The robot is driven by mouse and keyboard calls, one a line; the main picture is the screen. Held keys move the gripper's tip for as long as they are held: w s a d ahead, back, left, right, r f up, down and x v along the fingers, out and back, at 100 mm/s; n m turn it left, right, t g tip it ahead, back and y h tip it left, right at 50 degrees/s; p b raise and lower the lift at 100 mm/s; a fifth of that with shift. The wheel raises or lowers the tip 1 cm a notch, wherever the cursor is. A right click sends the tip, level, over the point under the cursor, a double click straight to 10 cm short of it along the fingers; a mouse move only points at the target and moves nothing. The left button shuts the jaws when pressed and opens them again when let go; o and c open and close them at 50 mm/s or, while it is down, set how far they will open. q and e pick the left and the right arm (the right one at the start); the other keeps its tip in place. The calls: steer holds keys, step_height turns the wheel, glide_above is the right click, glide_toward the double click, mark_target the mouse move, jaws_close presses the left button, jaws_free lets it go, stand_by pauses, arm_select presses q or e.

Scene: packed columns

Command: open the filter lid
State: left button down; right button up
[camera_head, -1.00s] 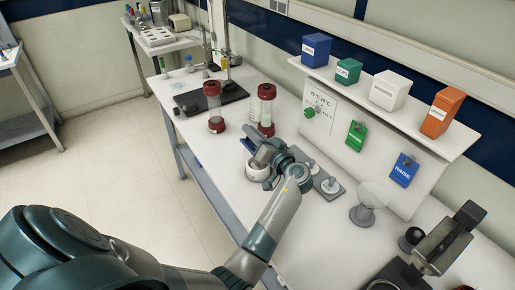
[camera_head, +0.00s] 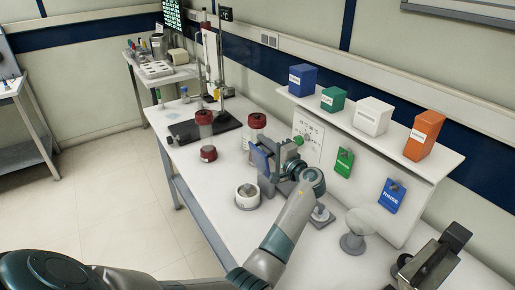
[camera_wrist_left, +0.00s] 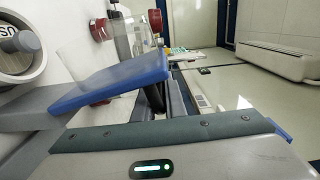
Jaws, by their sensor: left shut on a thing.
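The filter lid, a flat blue panel (camera_head: 261,160), stands steeply tilted above the bench, just behind the white round cup. It also shows as a large blue plate (camera_wrist_left: 115,84) in the left wrist view. My left gripper (camera_head: 274,162) is at the lid's right side, shut on it. The exact contact and what lies under the lid are hidden by the gripper. My right gripper is not in view.
The white cup (camera_head: 247,196) stands open in front of the gripper. A shelf with several coloured boxes (camera_head: 371,116) is at the right. A round-topped grey stand (camera_head: 353,243) is nearer me.

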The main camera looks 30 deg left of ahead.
arm_select(q)
steer(key=w+m, duration=0.2)
steer(key=w+d+m, duration=0.1)
steer(key=shift+f+m+b, duration=0.3)
steer(key=shift+f+b, duration=0.05)
steer(key=shift+b, duration=0.05)
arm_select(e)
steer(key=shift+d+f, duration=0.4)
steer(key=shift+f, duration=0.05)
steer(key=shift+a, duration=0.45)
arm_select(q)
steer(key=c, duration=1.8)
jaws_free()
steer(key=shift+c, duration=0.2)
steer(key=shift+f, duration=0.1)
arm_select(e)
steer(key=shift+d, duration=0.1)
